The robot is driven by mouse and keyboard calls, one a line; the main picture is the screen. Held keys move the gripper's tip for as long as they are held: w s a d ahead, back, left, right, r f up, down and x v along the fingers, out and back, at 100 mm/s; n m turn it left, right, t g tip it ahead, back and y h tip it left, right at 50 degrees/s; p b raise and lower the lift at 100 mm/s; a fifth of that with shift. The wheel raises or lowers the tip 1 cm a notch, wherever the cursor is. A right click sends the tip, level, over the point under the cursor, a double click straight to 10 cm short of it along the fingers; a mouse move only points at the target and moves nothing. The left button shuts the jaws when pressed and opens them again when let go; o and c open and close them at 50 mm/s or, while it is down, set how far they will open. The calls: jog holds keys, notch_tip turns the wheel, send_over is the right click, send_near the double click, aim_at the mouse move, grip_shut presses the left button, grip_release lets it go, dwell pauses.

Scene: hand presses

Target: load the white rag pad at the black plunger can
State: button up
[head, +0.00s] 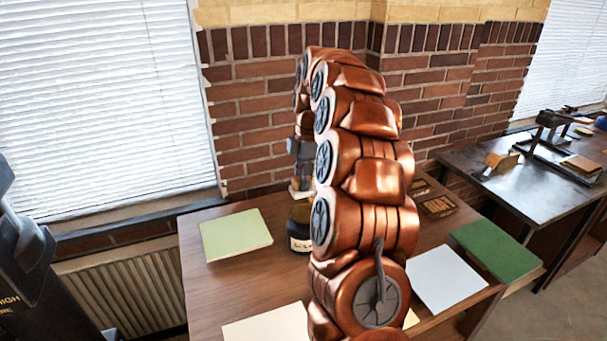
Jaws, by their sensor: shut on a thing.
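My gripper (303,178) points down at the middle of the picture, partly hidden behind my copper-coloured arm. It is shut on the white rag pad (296,193), of which only a small pale edge shows below the fingers. The black plunger can (298,214) stands upright on the wooden table directly below, with a pale lettered label (299,245) near its base. The pad appears at or just above the can's top; I cannot tell whether they touch. The can's right side is hidden by my arm.
On the wooden table (200,285) lie a pale green pad (236,235), a cream sheet (266,327), a white sheet (446,278), a dark green pad (497,249) and lettered wooden blocks (438,206). A second table (480,170) at right holds a hand press (550,140). A dark machine (25,260) stands at left.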

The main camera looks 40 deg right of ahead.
aim_at(304, 196)
jog(key=shift+d, duration=0.15)
jog(key=shift+f, duration=2.95)
jog(key=shift+s+f+b, duration=0.1)
jog(key=shift+f+b, duration=0.5)
jog(key=shift+b, duration=0.3)
dwell(0.8)
jog(key=shift+r+p, duration=0.6)
jog(key=shift+r, duration=3)
